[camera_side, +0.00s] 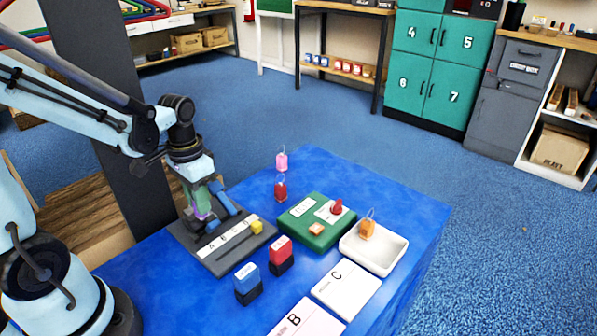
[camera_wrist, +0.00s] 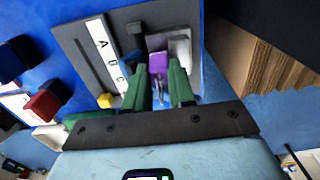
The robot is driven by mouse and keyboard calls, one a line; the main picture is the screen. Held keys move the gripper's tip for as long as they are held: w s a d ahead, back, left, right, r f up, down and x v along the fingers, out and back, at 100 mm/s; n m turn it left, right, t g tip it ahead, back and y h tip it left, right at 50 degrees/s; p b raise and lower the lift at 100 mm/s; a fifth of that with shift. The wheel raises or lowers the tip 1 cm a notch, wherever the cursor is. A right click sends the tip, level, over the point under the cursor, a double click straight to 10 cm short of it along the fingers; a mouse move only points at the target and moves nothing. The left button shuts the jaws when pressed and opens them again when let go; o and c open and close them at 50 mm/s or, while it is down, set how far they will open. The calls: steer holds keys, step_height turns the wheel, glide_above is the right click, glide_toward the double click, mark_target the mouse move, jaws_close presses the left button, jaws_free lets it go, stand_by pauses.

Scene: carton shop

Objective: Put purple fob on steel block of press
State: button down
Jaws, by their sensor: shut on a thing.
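The purple fob (camera_wrist: 158,63) is between the green fingers of my gripper (camera_wrist: 161,80) in the wrist view, and the fingers are shut on it. In the side view my gripper (camera_side: 204,212) points down over the grey press (camera_side: 240,259), with a bit of purple showing at its fingers. The steel block (camera_wrist: 181,48) shows as a pale grey shape just beside and behind the fob. I cannot tell whether the fob touches it. The press has a white A B C strip (camera_side: 221,240), a yellow knob (camera_side: 256,224) and a blue part (camera_side: 222,197).
Right of the press stand a blue stamp (camera_side: 247,281) and a red stamp (camera_side: 280,252). A pink fob (camera_side: 282,161), a red fob (camera_side: 281,190), a green board (camera_side: 304,233) and a white tray (camera_side: 388,256) holding an orange fob are further right. Cards lie in front.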

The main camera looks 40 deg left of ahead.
steer(key=shift+f, duration=0.25)
steer(key=c, duration=1.2)
jaws_free()
step_height(320, 180, up, 12)
steer(key=d+f+t, duration=0.1)
steer(key=d+t, duration=0.3)
steer(key=d, duration=0.1)
steer(key=w+d+f+t, duration=0.1)
steer(key=d+t, duration=0.2)
steer(key=shift+d+f, duration=0.25)
steer(key=shift+f, duration=0.1)
